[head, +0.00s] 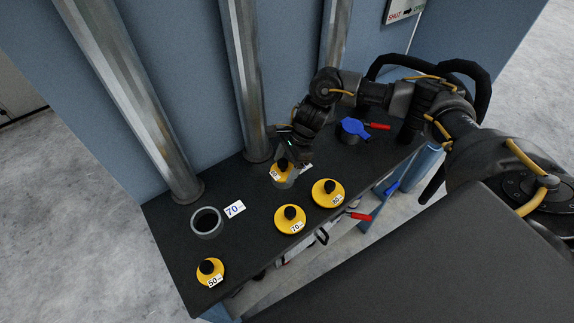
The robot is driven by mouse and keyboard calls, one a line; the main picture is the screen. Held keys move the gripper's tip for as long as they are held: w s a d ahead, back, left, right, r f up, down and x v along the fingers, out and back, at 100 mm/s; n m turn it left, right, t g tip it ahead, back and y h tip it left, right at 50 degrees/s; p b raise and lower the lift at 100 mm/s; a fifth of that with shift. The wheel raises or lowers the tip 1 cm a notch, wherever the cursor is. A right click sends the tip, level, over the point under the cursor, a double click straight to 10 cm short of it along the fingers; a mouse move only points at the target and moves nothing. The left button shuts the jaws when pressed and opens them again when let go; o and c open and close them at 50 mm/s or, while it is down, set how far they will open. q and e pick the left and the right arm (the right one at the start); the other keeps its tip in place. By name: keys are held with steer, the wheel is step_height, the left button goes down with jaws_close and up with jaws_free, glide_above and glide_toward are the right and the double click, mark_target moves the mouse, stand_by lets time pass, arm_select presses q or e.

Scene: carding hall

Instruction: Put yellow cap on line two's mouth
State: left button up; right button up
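A yellow cap (281,173) with a black knob and a white label sits at the top of the middle pipe mouth (285,184), a short grey ring on the bench. I cannot tell whether it is fully seated. My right gripper (287,158) is right at this cap's knob, coming from above; its fingertips are dark and partly merge with the knob, so its grip is unclear. Three more yellow caps lie on the bench: one labelled 70 (290,219), one to its right (328,193), and one labelled 50 (210,271) at front left. My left gripper is out of view.
The left mouth (206,222) is open, with a card reading 70 (234,209) beside it. A blue cap or clamp with a red handle (353,128) covers the right mouth. Metal pipes (246,80) rise behind the dark bench (172,235). Red-handled items hang at its front edge.

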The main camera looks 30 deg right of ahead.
steer(key=shift+o, duration=0.9)
steer(key=shift+s+f, duration=0.3)
steer(key=shift+f, duration=0.3)
steer(key=shift+s+r, duration=0.1)
steer(key=shift+a+r+p, duration=0.1)
steer(key=shift+r+p, duration=0.5)
steer(key=shift+p, duration=0.35)
steer(key=shift+w+d+r, duration=0.2)
steer(key=shift+w+r, duration=0.05)
steer(key=b+v, duration=0.3)
steer(key=v, duration=0.8)
steer(key=shift+r, duration=0.45)
steer(key=shift+w, duration=0.15)
